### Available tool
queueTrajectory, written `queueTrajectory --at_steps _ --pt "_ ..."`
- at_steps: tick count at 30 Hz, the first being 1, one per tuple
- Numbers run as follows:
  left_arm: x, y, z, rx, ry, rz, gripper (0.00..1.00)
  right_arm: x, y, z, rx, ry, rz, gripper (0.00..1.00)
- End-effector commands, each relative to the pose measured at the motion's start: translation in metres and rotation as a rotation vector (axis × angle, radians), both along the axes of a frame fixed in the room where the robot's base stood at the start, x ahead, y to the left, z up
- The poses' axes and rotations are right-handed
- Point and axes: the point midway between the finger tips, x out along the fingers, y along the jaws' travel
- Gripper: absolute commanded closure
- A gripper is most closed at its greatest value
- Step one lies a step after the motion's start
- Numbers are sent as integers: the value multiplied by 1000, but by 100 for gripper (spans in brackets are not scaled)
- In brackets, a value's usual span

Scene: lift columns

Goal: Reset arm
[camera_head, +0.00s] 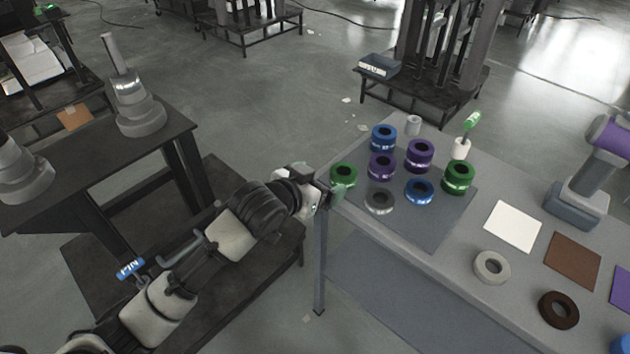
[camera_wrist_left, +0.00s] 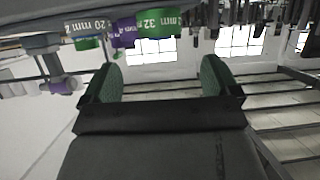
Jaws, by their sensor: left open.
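My left arm reaches in from the lower left of the head view. Its gripper (camera_head: 338,193) is at the left edge of the grey table, beside the nearest green ring (camera_head: 344,176). In the left wrist view the gripper (camera_wrist_left: 160,80) shows two green fingers spread well apart with nothing between them. Rings with size labels, among them a green one (camera_wrist_left: 158,24), appear beyond the fingers at the top. I cannot tell whether the gripper touches the table edge. My right gripper is in neither view.
The grey table (camera_head: 400,238) holds several blue, purple, green and grey rings on a dark mat. A dark bench (camera_head: 90,170) stands left; floor lies between.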

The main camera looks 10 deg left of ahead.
Motion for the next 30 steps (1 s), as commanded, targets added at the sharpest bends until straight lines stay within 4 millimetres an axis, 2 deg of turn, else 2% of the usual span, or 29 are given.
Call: queueTrajectory --at_steps 5,16,20,23,26,30 --pt "-10 6 4 -1 2 -1 9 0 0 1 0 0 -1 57" --pt "-10 6 5 0 0 0 9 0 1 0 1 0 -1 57" --pt "-6 10 -6 4 17 17 9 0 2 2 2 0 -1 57" --pt "1 24 -42 18 71 65 9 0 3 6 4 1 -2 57" --pt "4 47 -104 48 157 138 9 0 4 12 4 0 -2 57" --pt "-18 84 -203 108 292 234 9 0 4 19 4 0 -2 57"
